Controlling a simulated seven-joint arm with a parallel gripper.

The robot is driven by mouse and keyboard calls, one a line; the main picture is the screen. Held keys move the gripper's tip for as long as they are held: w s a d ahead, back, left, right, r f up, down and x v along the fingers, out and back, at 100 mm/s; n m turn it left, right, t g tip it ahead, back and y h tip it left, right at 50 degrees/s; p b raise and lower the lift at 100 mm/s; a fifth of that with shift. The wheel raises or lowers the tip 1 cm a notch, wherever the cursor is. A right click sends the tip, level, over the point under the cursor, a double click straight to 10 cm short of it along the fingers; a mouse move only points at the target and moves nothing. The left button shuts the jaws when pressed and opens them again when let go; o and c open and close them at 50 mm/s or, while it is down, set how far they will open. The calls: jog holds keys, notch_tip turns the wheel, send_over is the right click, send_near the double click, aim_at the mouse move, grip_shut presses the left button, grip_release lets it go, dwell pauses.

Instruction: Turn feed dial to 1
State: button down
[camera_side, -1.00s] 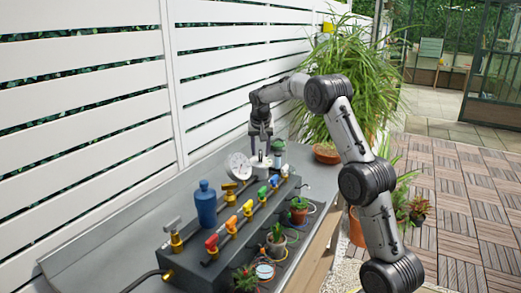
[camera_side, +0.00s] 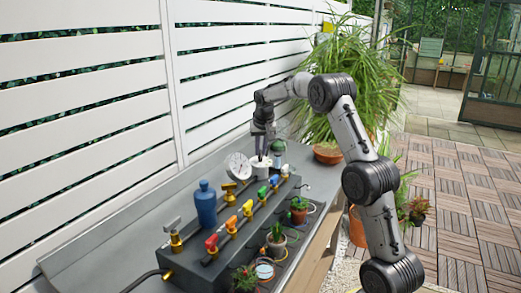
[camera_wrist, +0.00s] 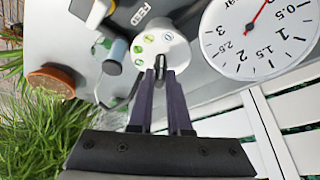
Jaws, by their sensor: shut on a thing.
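The feed dial (camera_wrist: 152,42) is a white round disc with green and yellow-green position marks, beside a "FEED" label (camera_wrist: 140,14). Its small dark handle (camera_wrist: 160,62) sits between the tips of my gripper (camera_wrist: 161,74), which is shut on it. I cannot read for certain which number the handle points to. In the side view the white dial (camera_side: 260,169) is at the far end of the dark manifold box (camera_side: 215,262), with my gripper (camera_side: 262,153) reaching down onto it from above.
A white pressure gauge (camera_wrist: 262,36) stands close beside the dial. A blue bottle (camera_side: 206,205) and several coloured valve handles line the box nearer the camera. Small potted plants (camera_side: 277,243) stand along its right side. A slatted white fence (camera_side: 85,105) backs the bench.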

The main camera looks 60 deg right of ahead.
jog(key=n+y, duration=0.1)
jog(key=n, duration=0.2)
jog(key=n+t+y, duration=0.1)
jog(key=n, duration=0.2)
jog(key=shift+s+d, duration=0.15)
jog(key=shift+t, duration=0.3)
jog(key=c, duration=0.9)
grip_release()
jog(key=shift+o, duration=0.2)
jog(key=shift+r, duration=0.1)
jog(key=v, duration=1.3)
jog(key=shift+r, duration=0.4)
